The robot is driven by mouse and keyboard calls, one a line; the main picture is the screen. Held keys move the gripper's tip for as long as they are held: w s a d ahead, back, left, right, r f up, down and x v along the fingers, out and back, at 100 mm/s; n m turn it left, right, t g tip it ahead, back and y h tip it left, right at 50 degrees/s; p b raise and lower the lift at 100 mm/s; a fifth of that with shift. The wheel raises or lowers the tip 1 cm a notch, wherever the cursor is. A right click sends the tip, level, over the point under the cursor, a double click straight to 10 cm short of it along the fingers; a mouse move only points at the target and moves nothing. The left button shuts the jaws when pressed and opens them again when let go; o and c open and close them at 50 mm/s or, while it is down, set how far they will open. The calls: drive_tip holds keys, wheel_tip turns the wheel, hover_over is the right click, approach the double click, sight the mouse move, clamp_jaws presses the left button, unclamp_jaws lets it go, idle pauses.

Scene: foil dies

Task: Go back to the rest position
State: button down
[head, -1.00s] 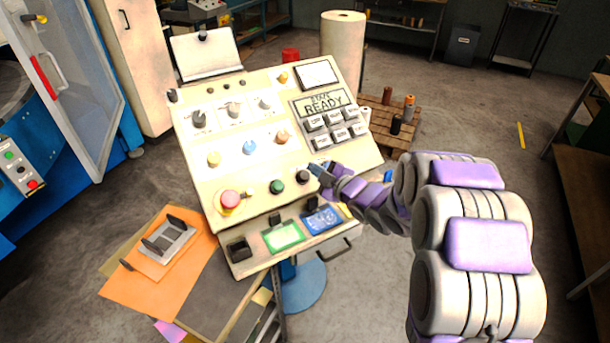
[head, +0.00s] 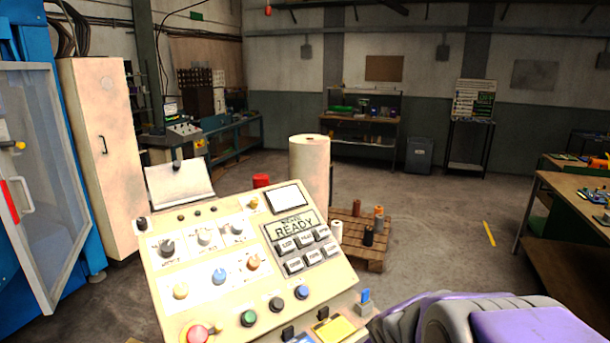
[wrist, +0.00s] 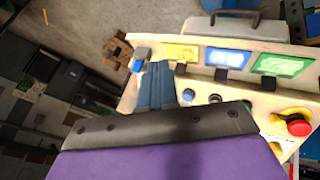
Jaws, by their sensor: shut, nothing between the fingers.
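My gripper (wrist: 158,75) shows in the wrist view, its two blue-grey fingers together with nothing held. It points over the lower edge of the cream control panel, and I cannot tell the exact gap. In the head view the gripper is out of frame; only my purple and grey arm shows at the bottom right.
In the wrist view, yellow (wrist: 180,53), blue (wrist: 228,58) and green (wrist: 278,64) cards lie along the panel's edge. A tall white roll (head: 310,170) and a pallet with spools (head: 345,220) stand behind the panel. Open floor (head: 440,215) lies right of the pallet.

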drive_tip(key=s+a+r+m+g+y, duration=0.1)
drive_tip(key=s+m+g, duration=0.6)
drive_tip(key=s, duration=2.5)
drive_tip(key=shift+s+a+r+g, duration=0.15)
drive_tip(key=shift+a+r+g, duration=0.45)
drive_tip(key=shift+g, duration=0.3)
